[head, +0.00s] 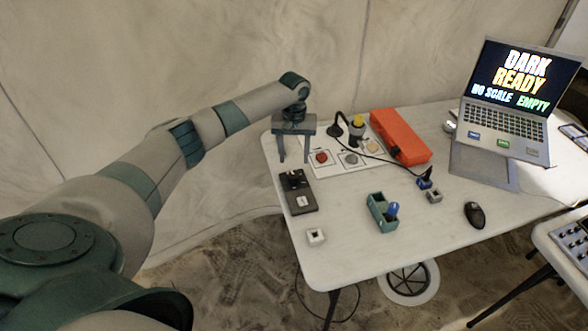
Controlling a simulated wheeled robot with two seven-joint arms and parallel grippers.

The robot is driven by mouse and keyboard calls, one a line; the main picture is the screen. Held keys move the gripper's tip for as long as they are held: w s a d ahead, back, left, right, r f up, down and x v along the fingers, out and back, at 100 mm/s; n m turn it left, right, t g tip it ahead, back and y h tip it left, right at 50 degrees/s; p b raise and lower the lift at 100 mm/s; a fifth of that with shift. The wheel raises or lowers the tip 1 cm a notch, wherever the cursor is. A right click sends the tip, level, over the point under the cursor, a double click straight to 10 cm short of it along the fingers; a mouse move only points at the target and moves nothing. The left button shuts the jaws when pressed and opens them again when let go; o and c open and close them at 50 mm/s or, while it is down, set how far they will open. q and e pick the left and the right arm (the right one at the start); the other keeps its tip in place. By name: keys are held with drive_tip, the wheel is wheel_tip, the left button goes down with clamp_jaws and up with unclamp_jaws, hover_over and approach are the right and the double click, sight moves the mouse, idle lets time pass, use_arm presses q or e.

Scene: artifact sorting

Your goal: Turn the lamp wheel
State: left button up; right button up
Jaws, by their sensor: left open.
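My left gripper (294,158) comes in from the left and hangs over the table's far left corner. Its two fingers point down and stand apart, with nothing seen between them. A black control box (299,192) lies just below the fingers in the picture. It has a dark raised part at its top end and a light patch lower down. Right of the gripper, a white panel (341,169) carries a red round knob (321,157) and a grey round knob (351,158). I cannot tell which part is the lamp wheel. My right gripper is out of view.
The white table (345,255) also holds an orange box (400,136), a green holder (382,213) with a blue piece, a small white block (316,236), a black mouse (474,215) and a laptop (508,100) reading "DARK READY". The front middle is mostly clear.

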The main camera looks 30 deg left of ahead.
sight(294, 175)
use_arm(q)
wheel_tip(294, 175, down, 8)
drive_tip(key=shift+r+p, duration=0.2)
drive_tip(key=shift+p, duration=0.25)
drive_tip(key=shift+c, duration=0.3)
drive_tip(key=c, duration=1)
